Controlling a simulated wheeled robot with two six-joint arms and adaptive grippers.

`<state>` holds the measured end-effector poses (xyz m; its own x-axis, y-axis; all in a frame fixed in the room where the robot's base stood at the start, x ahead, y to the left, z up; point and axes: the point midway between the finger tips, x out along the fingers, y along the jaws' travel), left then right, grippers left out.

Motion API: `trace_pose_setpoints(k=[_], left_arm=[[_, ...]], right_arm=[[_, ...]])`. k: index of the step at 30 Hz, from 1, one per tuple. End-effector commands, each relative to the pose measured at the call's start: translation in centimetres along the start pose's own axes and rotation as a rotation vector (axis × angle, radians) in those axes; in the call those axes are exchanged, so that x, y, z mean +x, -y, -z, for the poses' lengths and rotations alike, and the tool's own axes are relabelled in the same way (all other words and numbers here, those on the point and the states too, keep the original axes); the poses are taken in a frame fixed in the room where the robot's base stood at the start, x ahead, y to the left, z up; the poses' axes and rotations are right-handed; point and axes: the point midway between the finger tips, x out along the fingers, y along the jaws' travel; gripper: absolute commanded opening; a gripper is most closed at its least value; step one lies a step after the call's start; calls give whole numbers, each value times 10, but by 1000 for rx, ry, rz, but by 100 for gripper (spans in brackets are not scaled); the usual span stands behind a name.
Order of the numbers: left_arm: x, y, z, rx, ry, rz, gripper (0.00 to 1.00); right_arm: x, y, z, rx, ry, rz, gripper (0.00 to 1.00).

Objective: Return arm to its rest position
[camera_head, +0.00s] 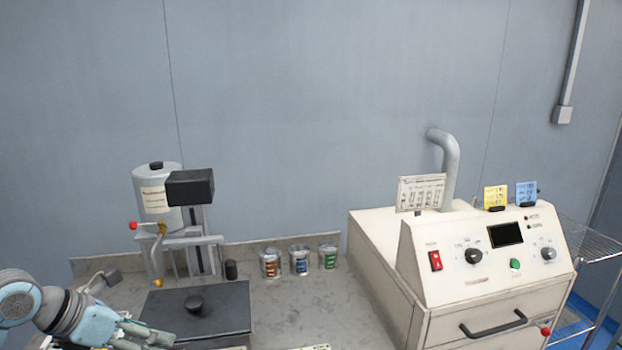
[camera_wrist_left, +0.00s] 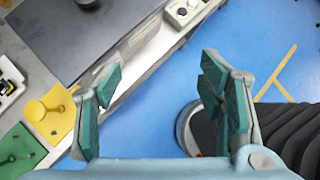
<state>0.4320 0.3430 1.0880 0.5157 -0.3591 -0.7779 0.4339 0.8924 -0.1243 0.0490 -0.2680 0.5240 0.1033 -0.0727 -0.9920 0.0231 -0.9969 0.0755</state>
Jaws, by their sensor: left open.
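My left arm (camera_head: 88,318) comes in at the bottom left of the head view. My left gripper (camera_head: 145,332) is low in front of the black plate with a round knob (camera_head: 200,312). In the left wrist view my left gripper (camera_wrist_left: 165,100) has its teal-padded fingers wide apart, with nothing between them but blue floor (camera_wrist_left: 155,125) below. It is over the front edge of the bench. My right gripper is in neither view.
A white machine (camera_head: 480,260) with knobs and a drawer handle stands at the right. A dispenser (camera_head: 160,195) stands behind the plate, with three cans (camera_head: 300,262) beside it. A yellow plate (camera_wrist_left: 52,112) and a green plate (camera_wrist_left: 18,150) lie on the bench.

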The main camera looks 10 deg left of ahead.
Motion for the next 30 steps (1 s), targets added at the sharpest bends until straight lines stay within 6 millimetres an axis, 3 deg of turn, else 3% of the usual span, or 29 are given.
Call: trace_pose_setpoints(k=[5, 9, 13, 16, 17, 18, 20, 21, 23, 24, 26, 27, 30], left_arm=[[17, 39, -19, -26, 130, 144, 63], [24, 89, -46, -107, 315, 340, 63], [9, 139, -84, -333, 594, 607, 63], [-19, 143, -108, -675, 854, 803, 63], [-27, 134, -111, -823, 938, 850, 63], [-33, 112, -107, -1061, 1051, 892, 63], [-25, 66, -76, -1510, 1195, 881, 63], [-8, 40, -42, -1799, 1249, 816, 63], [20, 22, 12, -2149, 1267, 678, 63], [38, 19, 47, -2338, 1254, 573, 63], [60, 25, 95, -2570, 1209, 411, 63], [72, 34, 123, -2694, 1168, 304, 63], [93, 64, 182, -2938, 1041, 45, 63]], right_arm=[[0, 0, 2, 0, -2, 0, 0], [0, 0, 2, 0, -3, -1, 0], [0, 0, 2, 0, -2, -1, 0], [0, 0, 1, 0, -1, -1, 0], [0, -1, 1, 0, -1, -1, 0], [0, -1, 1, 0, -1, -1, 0], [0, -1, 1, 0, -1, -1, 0], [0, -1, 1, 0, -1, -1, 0], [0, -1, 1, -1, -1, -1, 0], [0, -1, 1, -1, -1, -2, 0], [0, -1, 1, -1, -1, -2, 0], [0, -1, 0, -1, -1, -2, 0], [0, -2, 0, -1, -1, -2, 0]])
